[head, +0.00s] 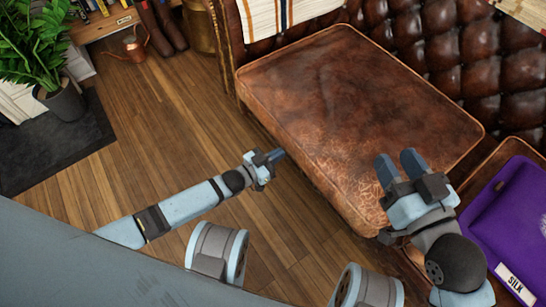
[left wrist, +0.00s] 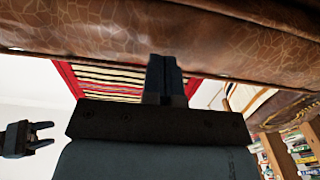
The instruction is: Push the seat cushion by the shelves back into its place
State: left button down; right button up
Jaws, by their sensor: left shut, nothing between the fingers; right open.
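The brown, crackled leather seat cushion (head: 350,100) lies on the sofa at the end near the shelves; its front edge hangs over the wooden floor in the head view. My left gripper (head: 277,156) is shut and empty, beside the cushion's front edge. In the left wrist view its fingertips (left wrist: 166,62) are at the cushion's leather side (left wrist: 90,45); I cannot tell whether they touch. My right gripper (head: 399,160) is open and empty over the cushion's right part, hiding some of its edge. It also shows in the left wrist view (left wrist: 45,134).
A purple item labelled SILK (head: 505,220) lies on the neighbouring seat at right. The tufted backrest (head: 430,45) stands behind. A potted plant (head: 62,100), copper watering can (head: 133,45) and boots (head: 160,28) stand at upper left. The floor (head: 170,120) before the cushion is clear.

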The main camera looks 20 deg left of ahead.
pick_arm(q)
jog(key=shift+w+d, duration=0.1)
jog(key=shift+w, duration=0.05)
jog(key=shift+b+x, duration=0.3)
jog(key=shift+x, duration=0.7)
jog(key=shift+p+v, duration=0.55)
jog(key=shift+v, duration=0.2)
jog(key=shift+p+v, duration=0.4)
jog(key=shift+v, duration=0.65)
